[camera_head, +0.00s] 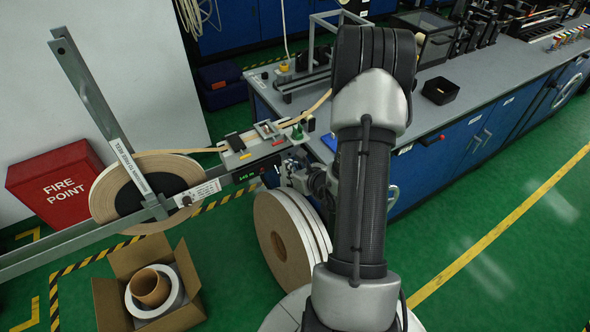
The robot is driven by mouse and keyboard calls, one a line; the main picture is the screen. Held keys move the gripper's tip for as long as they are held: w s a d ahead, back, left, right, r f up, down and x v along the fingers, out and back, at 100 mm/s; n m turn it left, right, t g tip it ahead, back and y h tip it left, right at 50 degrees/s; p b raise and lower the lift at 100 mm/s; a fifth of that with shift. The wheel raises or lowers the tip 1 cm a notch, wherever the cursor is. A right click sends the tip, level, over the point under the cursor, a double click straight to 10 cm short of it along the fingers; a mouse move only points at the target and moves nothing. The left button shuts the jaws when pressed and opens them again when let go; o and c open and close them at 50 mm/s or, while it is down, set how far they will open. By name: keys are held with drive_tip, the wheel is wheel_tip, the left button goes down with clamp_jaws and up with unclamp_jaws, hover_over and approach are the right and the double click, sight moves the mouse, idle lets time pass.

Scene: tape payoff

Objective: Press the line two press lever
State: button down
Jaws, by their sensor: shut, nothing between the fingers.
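A splicing unit (246,148) with a small green display stands at the left end of the blue bench. Cream tape (205,151) runs into it from the large reel on the left. A small green-knobbed part (297,132) and a black block (234,142) sit on its top; I cannot tell for certain which part is the line two press lever. My gripper (288,172) is shut and empty, just below and right of the display, beside the unit's front. My arm hides part of the bench behind it, and the fingertips are small in view.
The tape reel (150,165) hangs on a grey frame at left. Upright spare reels (285,240) stand on the floor below my gripper. An open carton (183,312) and a red fire point box (55,186) stand at left. Green floor is free at right.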

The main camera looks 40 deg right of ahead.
drive_tip(key=b+x, duration=0.2)
drive_tip(key=x, duration=0.4)
drive_tip(key=r, duration=0.4)
drive_tip(key=shift+w+d, duration=0.15)
drive_tip(key=shift+w, duration=0.25)
drive_tip(key=shift+r, duration=0.1)
drive_tip(key=shift+r+p, duration=0.45)
drive_tip(key=shift+p, duration=0.65)
